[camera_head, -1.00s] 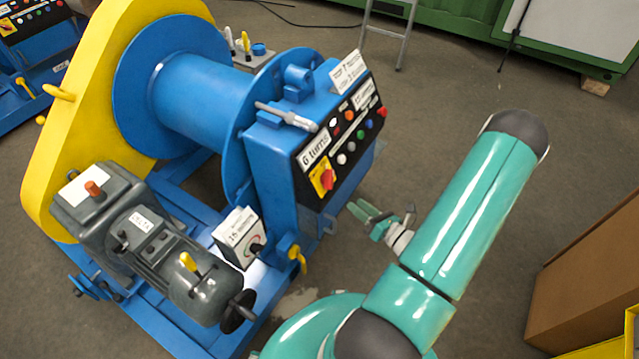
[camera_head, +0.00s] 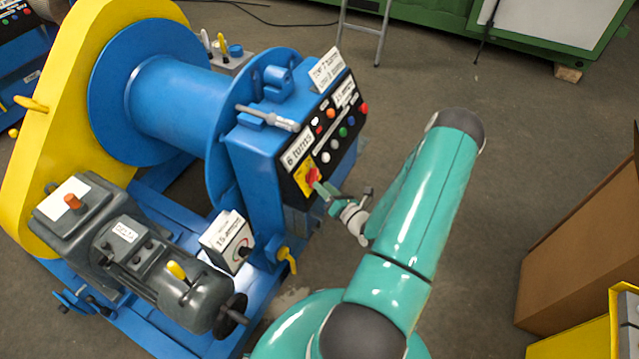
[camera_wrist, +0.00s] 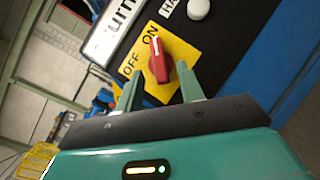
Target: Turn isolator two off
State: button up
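A red rotary switch (camera_wrist: 160,66) sits on a yellow plate (camera_wrist: 182,52) marked OFF and ON in the wrist view. Its white pointer line lies near the ON lettering. The switch also shows at the lower left of the black control panel (camera_head: 331,146) in the head view, partly hidden by a fingertip. My gripper (camera_wrist: 160,86) is open, with one green finger on each side of the red knob. I cannot tell whether the fingers touch it. No label reading "isolator two" is legible.
The panel carries several coloured buttons and lamps beside the switch. A blue winch drum (camera_head: 175,100), a yellow chain guard (camera_head: 60,110) and a grey motor (camera_head: 160,270) stand at left. A cardboard box (camera_head: 585,250) stands at right. Floor between is open.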

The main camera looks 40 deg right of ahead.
aim_at(314, 178)
jog(key=shift+w+d, duration=0.1)
jog(key=shift+w, duration=1.25)
grip_shut()
jog(key=shift+n, duration=0.5)
jog(key=shift+w+d+n+g+y, duration=0.25)
jog(key=shift+n+g+y, duration=0.6)
jog(key=shift+n+y, duration=2.35)
jog(key=shift+d+n+g+y, duration=0.4)
jog(key=shift+n+g+y, duration=0.7)
jog(key=shift+n, duration=3.85)
jog(key=shift+w+d+n+g+y, duration=0.15)
jog(key=shift+d+n+g+y, duration=0.3)
jog(key=shift+n+y, duration=2.9)
jog(key=shift+a+n+h, duration=0.1)
jog(key=shift+n+h, duration=0.65)
jog(key=shift+n, duration=0.05)
